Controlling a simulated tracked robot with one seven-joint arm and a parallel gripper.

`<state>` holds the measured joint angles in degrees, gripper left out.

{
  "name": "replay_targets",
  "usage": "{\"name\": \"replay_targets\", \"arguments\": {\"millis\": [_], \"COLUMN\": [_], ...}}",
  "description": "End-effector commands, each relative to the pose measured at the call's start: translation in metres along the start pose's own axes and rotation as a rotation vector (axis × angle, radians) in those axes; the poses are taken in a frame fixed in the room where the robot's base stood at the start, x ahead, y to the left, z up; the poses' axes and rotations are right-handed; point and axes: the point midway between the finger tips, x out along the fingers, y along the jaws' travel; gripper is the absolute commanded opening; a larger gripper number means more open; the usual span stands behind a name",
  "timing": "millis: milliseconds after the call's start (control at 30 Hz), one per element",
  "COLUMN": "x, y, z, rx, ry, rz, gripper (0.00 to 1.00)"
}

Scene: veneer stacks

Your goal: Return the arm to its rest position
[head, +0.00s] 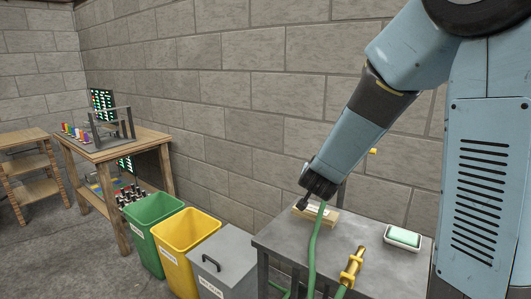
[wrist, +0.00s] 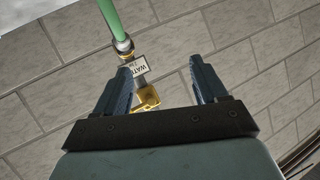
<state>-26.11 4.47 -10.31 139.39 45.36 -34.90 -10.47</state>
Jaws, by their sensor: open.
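My arm (head: 368,105) comes down from the upper right in the head view, bent, its lower link slanting down to the left. My gripper (head: 314,190) is at its end, over the back of the grey table (head: 280,243) and close to the block wall. In the wrist view my gripper (wrist: 160,68) is open, its two fingers apart. Nothing is held between them. A brass tap (wrist: 146,97) with a "WATER" tag (wrist: 139,67) shows beyond the fingers, with a green hose (wrist: 113,20) joined at its fitting.
A green hose (head: 313,250) hangs by my gripper. A brass nozzle (head: 351,268), a tray with a green-topped piece (head: 403,237) and a labelled wooden block (head: 325,217) are on the table. Green (head: 153,225), yellow (head: 190,235) and grey (head: 222,262) bins stand left.

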Motion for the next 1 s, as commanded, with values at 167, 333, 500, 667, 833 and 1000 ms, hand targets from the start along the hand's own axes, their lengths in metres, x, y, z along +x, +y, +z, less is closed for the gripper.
{"name": "replay_targets", "arguments": {"millis": [167,333,500,667,833,1000], "x": [-0.037,-0.078,-0.124,-0.17,-0.22,-0.266], "y": [-0.004,-0.002,0.011,0.032,0.062,0.097], "z": [-0.018,-0.028,-0.032,-0.03,-0.025,-0.016], "rx": [-0.002,-0.042,-0.107,-0.184,-0.273,-0.35], "ry": [-0.115,-0.221,-0.321,-0.41,-0.501,-0.583], "rz": [-0.12,-0.207,-0.257,-0.266,-0.231,-0.155], "gripper": [0.72,0.72,0.72,0.72,0.72,0.72]}}
